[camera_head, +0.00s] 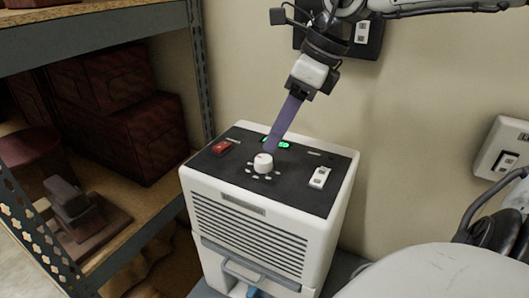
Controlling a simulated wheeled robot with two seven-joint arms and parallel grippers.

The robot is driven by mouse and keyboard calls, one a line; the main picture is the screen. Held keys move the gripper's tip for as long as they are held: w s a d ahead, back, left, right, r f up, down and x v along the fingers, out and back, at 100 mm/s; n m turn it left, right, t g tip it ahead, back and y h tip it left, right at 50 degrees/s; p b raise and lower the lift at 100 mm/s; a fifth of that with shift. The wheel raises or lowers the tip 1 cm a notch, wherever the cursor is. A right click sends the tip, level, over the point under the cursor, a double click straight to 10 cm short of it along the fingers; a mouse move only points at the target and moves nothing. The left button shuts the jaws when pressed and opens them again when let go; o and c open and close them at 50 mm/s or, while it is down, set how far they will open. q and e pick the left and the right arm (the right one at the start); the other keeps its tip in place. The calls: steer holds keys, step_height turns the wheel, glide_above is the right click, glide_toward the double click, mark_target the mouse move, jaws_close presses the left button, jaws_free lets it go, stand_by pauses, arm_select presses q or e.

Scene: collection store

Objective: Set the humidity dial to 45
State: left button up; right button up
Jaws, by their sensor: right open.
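The humidity dial (263,163) is a round white knob with a small red mark, on the black top panel of a white louvred unit (248,234). A green lit display (283,144) sits behind the dial. It is partly hidden by my finger, and I cannot read it surely. My right gripper (270,149) comes down from above, its purple fingers pointing at the dial. The tips are just behind or above the dial; I cannot tell whether they touch it. The fingers overlap in this view. My right gripper is open. My left gripper is not in view.
A red switch (222,147) and a white rocker switch (319,177) flank the dial on the panel. A metal shelf (130,231) with dark red boxes (130,130) stands at left. The wall behind carries a white socket plate (500,148) at right.

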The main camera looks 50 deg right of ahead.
mark_target(264, 158)
steer(key=x, duration=0.6)
steer(key=shift+a+f, duration=0.1)
steer(key=shift+f, duration=0.2)
steer(key=shift+c, duration=0.2)
steer(key=c, duration=1)
